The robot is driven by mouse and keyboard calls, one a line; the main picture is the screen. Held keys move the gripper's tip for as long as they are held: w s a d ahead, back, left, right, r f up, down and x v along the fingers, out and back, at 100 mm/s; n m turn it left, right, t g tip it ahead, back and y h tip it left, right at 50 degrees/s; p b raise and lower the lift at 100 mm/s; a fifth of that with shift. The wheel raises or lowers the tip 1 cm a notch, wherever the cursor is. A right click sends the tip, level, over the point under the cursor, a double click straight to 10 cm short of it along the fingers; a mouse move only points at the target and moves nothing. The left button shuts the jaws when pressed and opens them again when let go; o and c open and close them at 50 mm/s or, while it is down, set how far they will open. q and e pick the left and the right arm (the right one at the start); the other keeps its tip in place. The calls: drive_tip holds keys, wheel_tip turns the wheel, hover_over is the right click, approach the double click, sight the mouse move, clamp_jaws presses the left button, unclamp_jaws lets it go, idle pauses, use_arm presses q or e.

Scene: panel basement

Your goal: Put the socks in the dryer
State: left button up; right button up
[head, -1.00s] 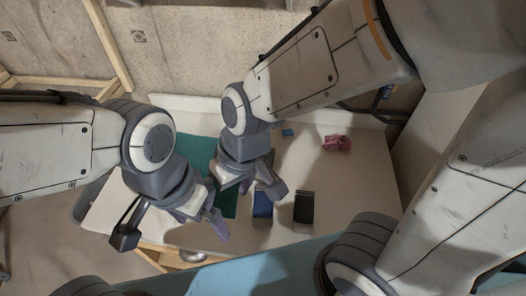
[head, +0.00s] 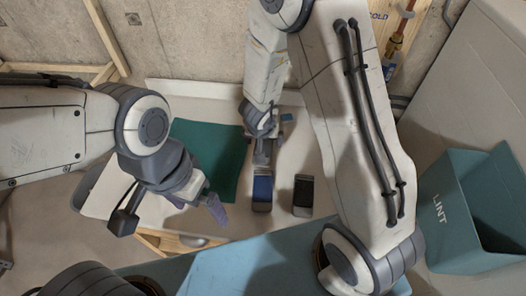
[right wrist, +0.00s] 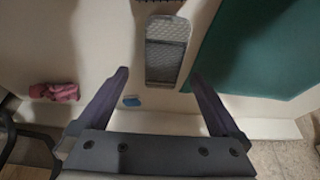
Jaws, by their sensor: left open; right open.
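A crumpled pink cloth (right wrist: 58,92), perhaps the socks, lies on the white table at the left of the right wrist view. In the head view my right arm hides its place. My right gripper (head: 264,140) is open and empty, pointing down at the table beside the green mat; its fingers also show in the right wrist view (right wrist: 160,74), with the pink cloth off to their left. My left gripper (head: 168,212) is open and empty over the table's front left. I cannot make out a dryer for certain.
A green mat (head: 215,145), a blue-faced item (head: 262,189) and a black-faced item (head: 303,190) lie on the table. A grey mesh piece (right wrist: 166,50) and a small blue block (right wrist: 132,101) lie near the right fingers. A teal LINT bin (head: 460,205) stands at right.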

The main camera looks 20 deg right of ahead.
drive_tip(key=b+x, duration=0.2)
drive_tip(key=x, duration=0.3)
drive_tip(key=shift+w+a+f+b, duration=0.15)
drive_tip(key=shift+a+b, duration=0.1)
drive_tip(key=shift+b, duration=0.15)
drive_tip(key=c, duration=1.4)
drive_tip(key=shift+r, duration=0.2)
